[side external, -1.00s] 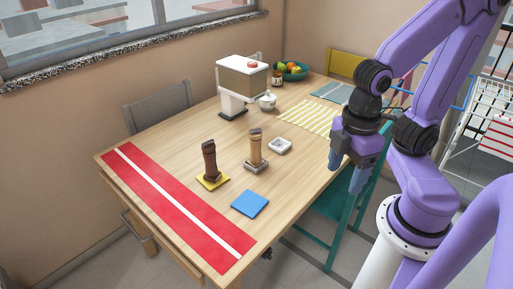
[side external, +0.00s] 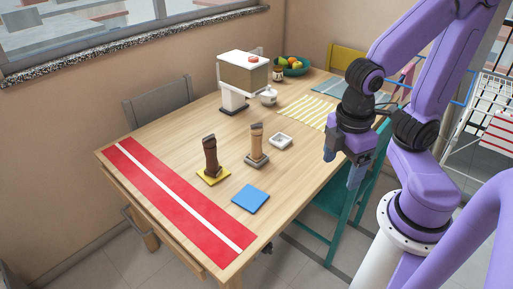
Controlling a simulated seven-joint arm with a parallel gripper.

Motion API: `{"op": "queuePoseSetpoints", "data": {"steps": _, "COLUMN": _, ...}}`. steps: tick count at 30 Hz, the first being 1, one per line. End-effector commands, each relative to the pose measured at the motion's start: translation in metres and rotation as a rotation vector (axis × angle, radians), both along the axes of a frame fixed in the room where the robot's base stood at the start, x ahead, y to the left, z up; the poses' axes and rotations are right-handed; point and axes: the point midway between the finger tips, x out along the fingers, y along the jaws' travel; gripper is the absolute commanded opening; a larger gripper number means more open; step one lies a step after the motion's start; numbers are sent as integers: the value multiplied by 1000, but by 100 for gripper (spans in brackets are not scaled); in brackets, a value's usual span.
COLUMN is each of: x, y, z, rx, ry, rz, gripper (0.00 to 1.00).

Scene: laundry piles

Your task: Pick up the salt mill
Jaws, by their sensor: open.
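Two mills stand upright on the table. The light wooden mill (side external: 257,141), which I take as the salt mill by its pale colour, stands on a grey-brown square base. The dark brown mill (side external: 210,156) stands to its left on a yellow square coaster (side external: 222,178). My gripper (side external: 343,166) is open and empty, with its blue fingers pointing down. It hangs to the right of both mills, near the table's right edge in the picture, and touches neither.
A blue square coaster (side external: 251,198) lies in front. A red runner (side external: 175,200) covers the left side. Behind stand a boxy machine (side external: 243,75), a white pot (side external: 268,96) and a fruit bowl (side external: 292,67).

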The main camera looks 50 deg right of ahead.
Motion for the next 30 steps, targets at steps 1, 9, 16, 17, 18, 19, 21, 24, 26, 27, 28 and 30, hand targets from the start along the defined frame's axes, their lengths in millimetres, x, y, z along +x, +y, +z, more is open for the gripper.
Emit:
{"op": "queuePoseSetpoints", "data": {"steps": 1, "x": 7, "y": -3, "z": -5, "rx": -58, "ry": -2, "rz": 13, "gripper": 79}}
{"op": "queuePoseSetpoints", "data": {"steps": 9, "x": 63, "y": -24, "z": -30, "rx": -445, "ry": -40, "rz": 123, "gripper": 79}}
{"op": "queuePoseSetpoints", "data": {"steps": 16, "x": 115, "y": -39, "z": -50, "rx": -763, "ry": -66, "rz": 245, "gripper": 79}}
{"op": "queuePoseSetpoints", "data": {"steps": 17, "x": 121, "y": -41, "z": -53, "rx": -802, "ry": -71, "rz": 263, "gripper": 79}}
{"op": "queuePoseSetpoints", "data": {"steps": 18, "x": 130, "y": -43, "z": -56, "rx": -854, "ry": -74, "rz": 285, "gripper": 79}}
{"op": "queuePoseSetpoints", "data": {"steps": 19, "x": 136, "y": -44, "z": -59, "rx": -892, "ry": -78, "rz": 306, "gripper": 79}}
{"op": "queuePoseSetpoints", "data": {"steps": 21, "x": 152, "y": -46, "z": -67, "rx": -979, "ry": -87, "rz": 353, "gripper": 79}}
{"op": "queuePoseSetpoints", "data": {"steps": 24, "x": 173, "y": -49, "z": -78, "rx": -1100, "ry": -99, "rz": 424, "gripper": 79}}
{"op": "queuePoseSetpoints", "data": {"steps": 26, "x": 185, "y": -50, "z": -86, "rx": -1168, "ry": -108, "rz": 469, "gripper": 79}}
{"op": "queuePoseSetpoints", "data": {"steps": 27, "x": 193, "y": -51, "z": -92, "rx": -1211, "ry": -114, "rz": 502, "gripper": 79}}
{"op": "queuePoseSetpoints", "data": {"steps": 28, "x": 199, "y": -51, "z": -97, "rx": -1244, "ry": -119, "rz": 526, "gripper": 79}}
{"op": "queuePoseSetpoints", "data": {"steps": 30, "x": 212, "y": -52, "z": -108, "rx": -1316, "ry": -130, "rz": 587, "gripper": 79}}
